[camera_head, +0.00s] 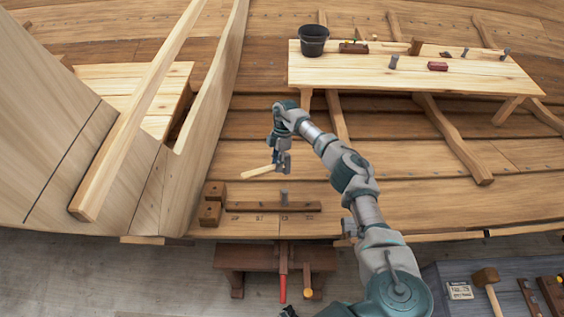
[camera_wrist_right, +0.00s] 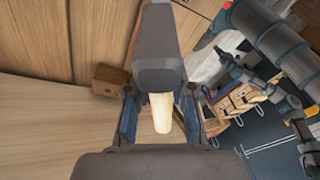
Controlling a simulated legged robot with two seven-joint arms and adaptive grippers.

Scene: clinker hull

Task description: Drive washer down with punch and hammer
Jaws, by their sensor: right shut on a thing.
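My right gripper (camera_head: 281,160) is shut on a pale wooden handle (camera_head: 258,172), held above the hull planks. The handle points left in the head view. In the wrist view the handle (camera_wrist_right: 161,112) sticks out between the dark fingers. A small grey upright piece (camera_head: 284,195) stands at the dark numbered strip (camera_head: 245,206), just below the gripper in the head view. I cannot tell whether it is the punch. I cannot make out the washer. My left gripper is not clearly in view.
A plank bench (camera_head: 350,72) at the back carries a black bucket (camera_head: 313,38) and several small tools. A grey table (camera_head: 450,305) with a mallet (camera_head: 487,277) stands at lower right. A tall plank wall rises at left.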

